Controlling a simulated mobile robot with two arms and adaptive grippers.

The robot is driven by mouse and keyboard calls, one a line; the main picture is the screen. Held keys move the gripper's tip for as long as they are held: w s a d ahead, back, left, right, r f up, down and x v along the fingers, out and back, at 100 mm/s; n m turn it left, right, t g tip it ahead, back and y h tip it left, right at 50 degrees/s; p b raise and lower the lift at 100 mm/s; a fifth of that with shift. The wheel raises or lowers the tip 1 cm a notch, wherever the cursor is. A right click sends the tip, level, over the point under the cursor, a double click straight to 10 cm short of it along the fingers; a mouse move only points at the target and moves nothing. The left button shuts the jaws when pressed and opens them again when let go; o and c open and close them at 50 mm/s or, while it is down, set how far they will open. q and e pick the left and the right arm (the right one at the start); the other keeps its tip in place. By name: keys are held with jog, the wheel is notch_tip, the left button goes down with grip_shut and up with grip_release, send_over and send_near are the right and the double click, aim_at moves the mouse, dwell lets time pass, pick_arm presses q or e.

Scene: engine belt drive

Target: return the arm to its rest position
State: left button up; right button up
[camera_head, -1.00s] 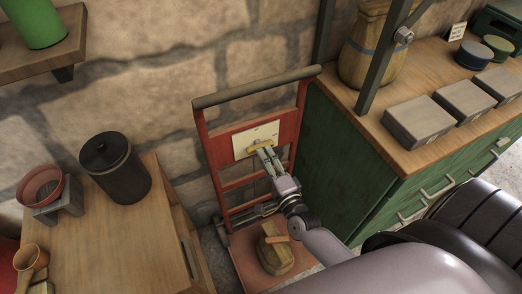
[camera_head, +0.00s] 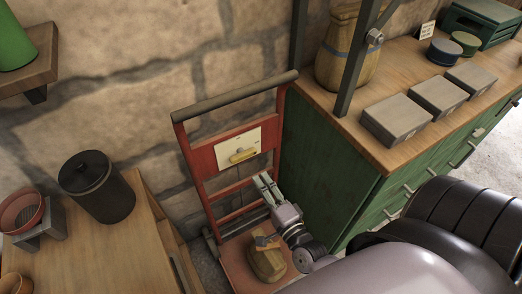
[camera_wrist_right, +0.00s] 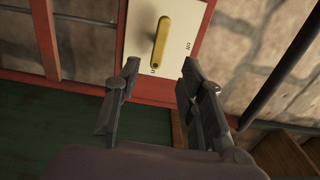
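My right gripper (camera_head: 266,184) is in front of the red hand-truck frame (camera_head: 190,160), below its cream panel (camera_head: 222,149). A yellow lever (camera_head: 243,155) sits on that panel, apart from the gripper. In the right wrist view the gripper (camera_wrist_right: 158,78) is open with nothing between its fingers. The panel (camera_wrist_right: 140,40) and the yellow lever (camera_wrist_right: 160,42) show beyond the fingertips there. My left gripper is not in view.
A green cabinet (camera_head: 325,165) with grey boxes (camera_head: 395,120) and a sack-like jar (camera_head: 345,60) stands at right. A wooden table (camera_head: 95,250) with a black canister (camera_head: 100,190) is at left. A tan lump (camera_head: 266,264) lies on the truck's base.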

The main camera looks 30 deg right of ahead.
jog(key=shift+f, duration=0.1)
jog(key=s+a+f+n+g+y, duration=0.1)
jog(key=s+f+n+g, duration=0.25)
jog(key=f, duration=0.55)
jog(key=s+a+f+n+g, duration=0.15)
jog(key=s+f+n, duration=0.25)
jog(key=f, duration=0.5)
jog(key=s+a+f+n+g+y, duration=0.1)
jog(key=s+f+n+g, duration=0.25)
jog(key=f, duration=0.65)
jog(key=s+d+f+n+g, duration=0.1)
jog(key=s+f+n+g, duration=0.3)
jog(key=s, duration=0.6)
jog(key=s+f+n+g, duration=0.4)
jog(key=s+f+n, duration=0.1)
jog(key=s+f, duration=0.4)
jog(key=shift+s+d+f+n+h, duration=0.3)
jog(key=shift+s+d+n+h, duration=0.1)
jog(key=shift+s, duration=0.6)
